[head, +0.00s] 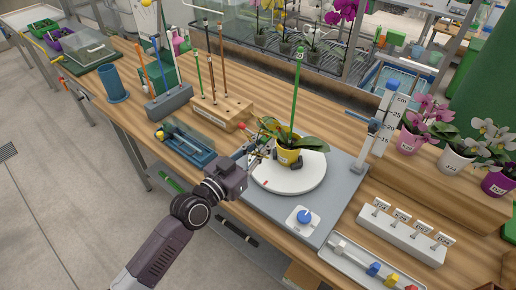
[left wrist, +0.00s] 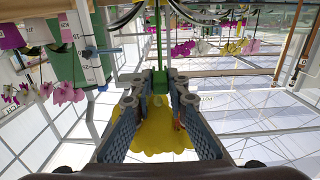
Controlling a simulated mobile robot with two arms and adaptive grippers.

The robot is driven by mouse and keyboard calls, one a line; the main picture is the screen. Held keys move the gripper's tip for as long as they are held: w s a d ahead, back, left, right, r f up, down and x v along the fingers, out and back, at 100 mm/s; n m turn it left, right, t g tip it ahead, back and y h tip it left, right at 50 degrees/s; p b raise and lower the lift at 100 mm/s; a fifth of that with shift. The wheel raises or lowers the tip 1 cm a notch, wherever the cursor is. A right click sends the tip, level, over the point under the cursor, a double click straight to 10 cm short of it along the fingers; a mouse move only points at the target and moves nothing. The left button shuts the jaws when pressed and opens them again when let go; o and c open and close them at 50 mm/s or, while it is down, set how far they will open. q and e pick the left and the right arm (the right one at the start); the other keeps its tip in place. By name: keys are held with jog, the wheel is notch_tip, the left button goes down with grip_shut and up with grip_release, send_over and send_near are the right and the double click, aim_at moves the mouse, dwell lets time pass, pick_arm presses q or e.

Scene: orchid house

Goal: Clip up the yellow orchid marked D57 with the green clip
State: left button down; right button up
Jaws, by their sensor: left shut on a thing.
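A potted orchid in a yellow pot (head: 288,157) stands on a white round turntable (head: 308,182); the pot's label is too small to read. Broad green leaves spread over its rim and a tall green stake (head: 296,95) rises upright from it. My left gripper (head: 262,149) is at the left side of the plant, beside the pot. In the left wrist view my left gripper (left wrist: 160,88) is shut on a small green piece, seemingly the green clip (left wrist: 160,80), close to a green rod. A ruffled yellow shape, seemingly the yellow blooms (left wrist: 158,138), shows between the fingers. My right gripper is out of view.
A height gauge (head: 380,125) stands right of the turntable, a blue knob (head: 304,216) in front. A wooden stake block (head: 222,110) and blue tray (head: 188,148) stand left. Other potted orchids (head: 456,160), a tag rack (head: 402,232) and a parts tray (head: 350,258) are at right.

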pick_arm(q)
jog(key=shift+b+x, duration=0.9)
jog(key=shift+x, duration=2.9)
jog(key=shift+p, duration=0.3)
